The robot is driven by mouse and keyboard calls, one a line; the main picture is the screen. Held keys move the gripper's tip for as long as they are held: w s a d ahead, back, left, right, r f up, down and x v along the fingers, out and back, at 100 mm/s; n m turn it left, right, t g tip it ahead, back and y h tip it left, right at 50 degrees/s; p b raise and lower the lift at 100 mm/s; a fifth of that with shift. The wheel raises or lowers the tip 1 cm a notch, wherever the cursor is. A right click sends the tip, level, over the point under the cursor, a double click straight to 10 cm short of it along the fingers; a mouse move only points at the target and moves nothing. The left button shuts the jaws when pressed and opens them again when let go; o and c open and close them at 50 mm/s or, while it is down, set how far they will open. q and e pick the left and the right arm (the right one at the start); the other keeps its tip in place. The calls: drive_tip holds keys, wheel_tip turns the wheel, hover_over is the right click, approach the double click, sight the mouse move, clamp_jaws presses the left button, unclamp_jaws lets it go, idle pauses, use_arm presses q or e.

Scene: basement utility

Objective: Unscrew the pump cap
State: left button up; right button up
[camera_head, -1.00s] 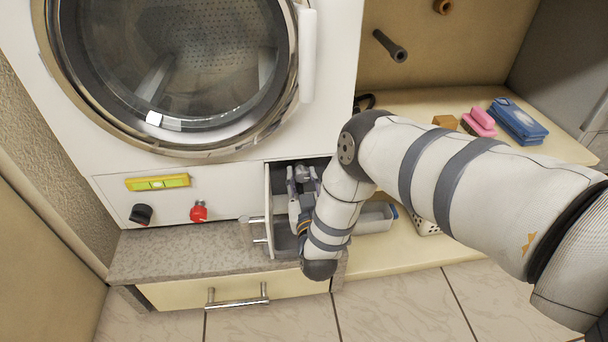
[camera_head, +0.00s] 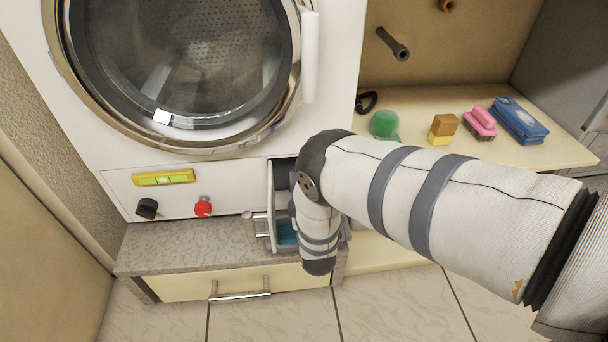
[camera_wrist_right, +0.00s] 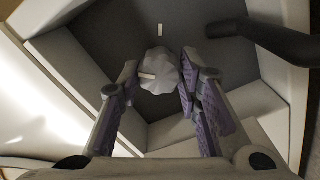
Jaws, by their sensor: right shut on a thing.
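The pump cap (camera_wrist_right: 160,66) is a pale grey, ridged knob with a light bar on it, in the dark recess of the right wrist view. My right gripper (camera_wrist_right: 158,82) has its purple-padded fingers on both sides of the cap and is shut on it. The cap's light bar points left, while a short white mark (camera_wrist_right: 160,30) sits on the recess wall above it. In the head view my right forearm and wrist cover most of the opening at the machine's base, so cap and fingertips are hidden there. My left gripper is not in view.
An open white flap (camera_head: 270,204) stands left of the opening, and a blue surface (camera_head: 287,233) shows below it. A dark hose-like part (camera_wrist_right: 265,42) is at the recess's right. A red knob (camera_head: 203,206) is on the panel. A green object (camera_head: 384,124) and brushes are on the shelf.

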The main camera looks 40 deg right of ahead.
drive_tip(key=n, duration=0.4)
drive_tip(key=shift+f+n+b, duration=0.1)
drive_tip(key=shift+n+b, duration=0.2)
drive_tip(key=shift+n, duration=0.1)
drive_tip(key=shift+s+n, duration=0.1)
drive_tip(key=shift+n, duration=0.2)
drive_tip(key=o, duration=1.1)
drive_tip(key=shift+o, duration=0.2)
drive_tip(key=v, duration=1.2)
drive_tip(key=shift+s+d, duration=0.1)
